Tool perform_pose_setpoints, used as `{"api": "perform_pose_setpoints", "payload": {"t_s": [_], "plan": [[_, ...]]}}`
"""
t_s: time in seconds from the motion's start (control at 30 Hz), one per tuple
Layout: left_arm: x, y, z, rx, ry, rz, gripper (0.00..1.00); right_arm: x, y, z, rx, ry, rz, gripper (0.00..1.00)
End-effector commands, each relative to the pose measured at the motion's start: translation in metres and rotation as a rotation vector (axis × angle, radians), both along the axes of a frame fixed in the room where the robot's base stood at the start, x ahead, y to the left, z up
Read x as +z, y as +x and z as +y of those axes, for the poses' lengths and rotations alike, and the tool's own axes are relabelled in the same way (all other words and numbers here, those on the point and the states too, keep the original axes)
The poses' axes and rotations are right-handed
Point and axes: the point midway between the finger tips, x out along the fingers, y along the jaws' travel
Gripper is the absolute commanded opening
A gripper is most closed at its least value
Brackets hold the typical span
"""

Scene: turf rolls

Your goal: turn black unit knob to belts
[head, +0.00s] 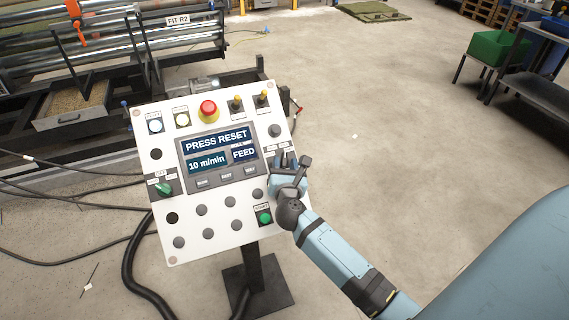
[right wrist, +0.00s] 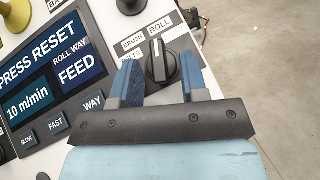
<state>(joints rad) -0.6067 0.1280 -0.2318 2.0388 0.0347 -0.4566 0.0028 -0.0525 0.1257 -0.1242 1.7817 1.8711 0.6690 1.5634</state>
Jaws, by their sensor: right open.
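The black unit knob (right wrist: 160,65) is on the white control panel, with BRUSH, ROLL and BELTS labels around its upper and left sides in the right wrist view. Its raised ridge with a pale mark points up, roughly toward ROLL. My right gripper (right wrist: 160,78) is open, with one blue finger on each side of the knob. A gap shows between the knob and the fingers; contact lower down cannot be told. In the head view my right gripper (head: 284,162) is at the panel's right edge and largely hides the knob. My left gripper is out of view.
The control panel (head: 215,245) has a screen (head: 217,150) reading PRESS RESET, 10 m/min and FEED. A red emergency button (head: 208,109), a green knob (head: 163,188) and a green button (head: 265,217) are on it. Open floor lies to the right.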

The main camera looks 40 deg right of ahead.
Motion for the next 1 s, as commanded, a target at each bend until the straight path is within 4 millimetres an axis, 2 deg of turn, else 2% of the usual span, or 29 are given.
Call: {"api": "perform_pose_setpoints", "payload": {"t_s": [0.33, 0.37, 0.47, 0.5, 0.8, 1.0], "plan": [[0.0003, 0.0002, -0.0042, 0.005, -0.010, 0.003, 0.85, -0.0004, 0.0038, -0.0022, 0.000, 0.000, 0.001, 0.40], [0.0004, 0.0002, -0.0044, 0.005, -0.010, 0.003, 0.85, -0.0004, 0.0038, -0.0021, 0.000, 0.000, 0.001, 0.36], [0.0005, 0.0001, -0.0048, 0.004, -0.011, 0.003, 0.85, -0.0003, 0.0037, -0.0021, 0.000, 0.000, 0.000, 0.13], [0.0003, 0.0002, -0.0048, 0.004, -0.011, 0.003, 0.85, -0.0003, 0.0037, -0.0021, 0.000, 0.000, 0.000, 0.11], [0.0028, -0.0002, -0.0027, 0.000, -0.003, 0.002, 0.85, 0.0002, 0.0032, -0.0027, 0.025, -0.021, 0.007, 0.11], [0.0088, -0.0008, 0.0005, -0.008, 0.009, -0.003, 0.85, 0.0009, 0.0023, -0.0045, 0.103, -0.086, 0.022, 0.11]]}}
